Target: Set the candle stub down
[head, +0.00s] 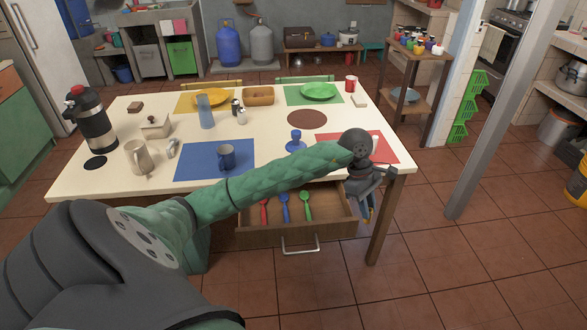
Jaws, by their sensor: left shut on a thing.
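My left arm reaches across the front of the table (120,186), and my left gripper (369,207) hangs at its front right corner, pointing down. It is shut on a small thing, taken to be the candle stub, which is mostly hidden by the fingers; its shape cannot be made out. The gripper is beside the right end of the open drawer (270,236) and close to the table leg. My right gripper is out of view.
The drawer holds red, blue and green spoons (306,205). Bare tabletop shows between the mats.

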